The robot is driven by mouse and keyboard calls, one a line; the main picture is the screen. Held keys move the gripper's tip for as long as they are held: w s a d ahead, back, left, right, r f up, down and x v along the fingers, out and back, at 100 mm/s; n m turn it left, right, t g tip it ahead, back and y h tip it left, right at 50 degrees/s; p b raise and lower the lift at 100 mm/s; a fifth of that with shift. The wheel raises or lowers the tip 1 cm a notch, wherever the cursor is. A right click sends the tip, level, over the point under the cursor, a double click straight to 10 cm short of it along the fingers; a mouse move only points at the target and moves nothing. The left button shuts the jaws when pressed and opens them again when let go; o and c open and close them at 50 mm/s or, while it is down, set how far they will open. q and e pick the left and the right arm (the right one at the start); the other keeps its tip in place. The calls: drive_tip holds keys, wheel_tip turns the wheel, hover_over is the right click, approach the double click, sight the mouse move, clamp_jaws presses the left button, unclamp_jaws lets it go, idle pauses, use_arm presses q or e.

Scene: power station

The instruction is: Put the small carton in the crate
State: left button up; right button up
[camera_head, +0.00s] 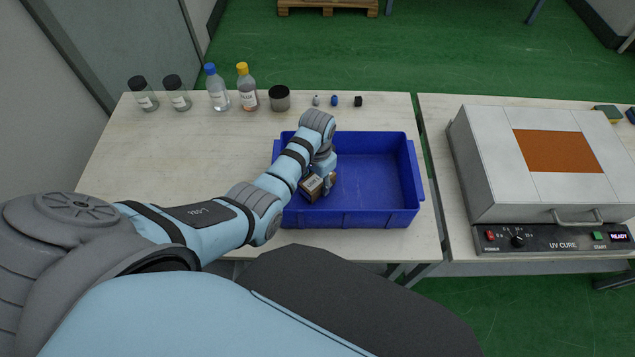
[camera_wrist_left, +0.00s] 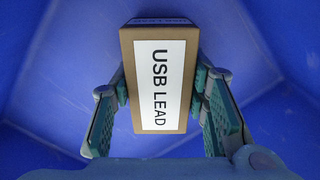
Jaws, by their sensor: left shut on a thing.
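The small carton (camera_head: 312,188) is brown with a white label. In the left wrist view the carton (camera_wrist_left: 158,80) reads "USB LEAD" and sits between the two fingers. My left gripper (camera_head: 326,186) is shut on it. The blue crate (camera_head: 378,172) stands on the pale table, and the gripper and carton are inside its outline, towards its left side. In the left wrist view the crate's blue surface (camera_wrist_left: 255,60) fills the background. I cannot tell whether the carton touches the crate's floor. My right gripper is not in view.
Small items (camera_head: 335,100) lie behind the crate. A UV cure box (camera_head: 545,165) occupies the right table. The crate's right half is empty.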

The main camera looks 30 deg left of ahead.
sight(317, 178)
use_arm(q)
drive_tip(key=shift+f, duration=0.1)
drive_tip(key=o, duration=1.3)
drive_tip(key=shift+r, duration=0.5)
wheel_tip(317, 178, up, 11)
drive_tip(key=p, duration=0.3)
drive_tip(key=shift+r+p, duration=0.2)
drive_tip(key=shift+p, duration=0.1)
